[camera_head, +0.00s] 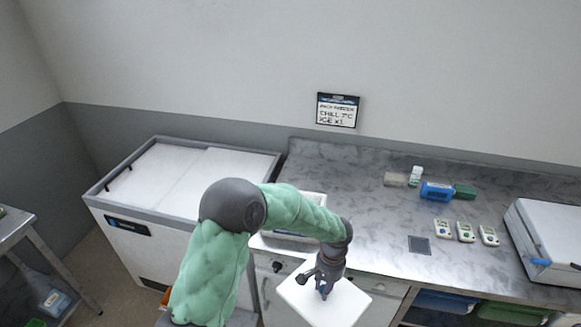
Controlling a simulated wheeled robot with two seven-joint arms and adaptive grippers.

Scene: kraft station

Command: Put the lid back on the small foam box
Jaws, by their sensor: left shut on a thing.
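My left gripper (324,286) is shut on a white square lid (340,306). The lid hangs in front of the counter's front edge, low in the head view. A small white foam box (316,199) stands on the counter behind my left arm. My arm hides most of the box, so its inside is hard to see. The lid is apart from the box, nearer to me. My right gripper is not in view.
A larger white box (550,240) stands at right. A chest freezer (180,180) stands left.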

